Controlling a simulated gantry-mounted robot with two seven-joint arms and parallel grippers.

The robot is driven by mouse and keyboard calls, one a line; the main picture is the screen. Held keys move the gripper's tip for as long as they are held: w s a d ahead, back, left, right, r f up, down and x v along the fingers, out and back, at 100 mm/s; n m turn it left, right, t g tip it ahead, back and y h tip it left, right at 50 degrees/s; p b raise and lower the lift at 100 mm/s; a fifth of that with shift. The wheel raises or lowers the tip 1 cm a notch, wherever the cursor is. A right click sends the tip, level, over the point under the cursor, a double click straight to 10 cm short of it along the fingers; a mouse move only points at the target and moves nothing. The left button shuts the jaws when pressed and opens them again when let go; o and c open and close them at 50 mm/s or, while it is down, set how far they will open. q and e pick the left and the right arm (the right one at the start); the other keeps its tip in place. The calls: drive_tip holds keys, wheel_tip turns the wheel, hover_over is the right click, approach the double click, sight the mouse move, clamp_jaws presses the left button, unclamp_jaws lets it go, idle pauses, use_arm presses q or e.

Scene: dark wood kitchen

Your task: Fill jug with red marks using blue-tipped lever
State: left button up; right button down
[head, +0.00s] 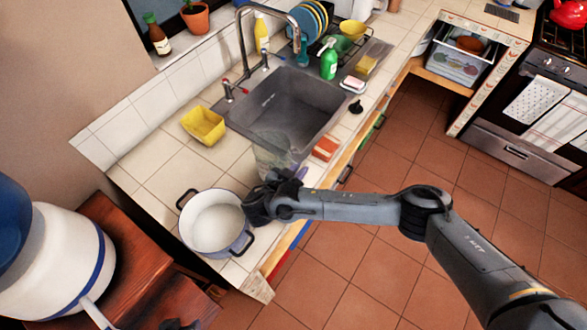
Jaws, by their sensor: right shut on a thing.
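A clear, see-through jug (272,149) is at the front edge of the sink, tilted, with its mouth over the basin. My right gripper (272,196) is shut on it at its near end, just right of a white pot. The fingers are partly hidden, and I cannot make out red marks. The tall grey faucet (241,40) stands behind the sink (277,103). A red-tipped lever (229,88) is on its left. Another small lever (265,62) is nearer the spout; its tip colour is unclear. A dark shape at the bottom edge may be my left gripper (180,325), mostly cut off.
The white pot (212,222) stands on the counter close to my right gripper. A yellow container (203,125) is left of the sink. A red-orange sponge (326,148) lies at the counter's front edge. A green bottle (328,58) and dish rack stand behind the sink. The basin looks empty.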

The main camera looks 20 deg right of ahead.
use_arm(q)
wheel_tip(320, 180, up, 7)
drive_tip(key=p, duration=0.7)
use_arm(e)
drive_tip(key=s+d+r, duration=0.7)
drive_tip(key=d+r, duration=0.2)
drive_tip(key=r, duration=0.1)
drive_tip(key=shift+d+r, duration=0.2)
drive_tip(key=shift+r, duration=0.1)
use_arm(q)
drive_tip(key=shift+c, duration=0.2)
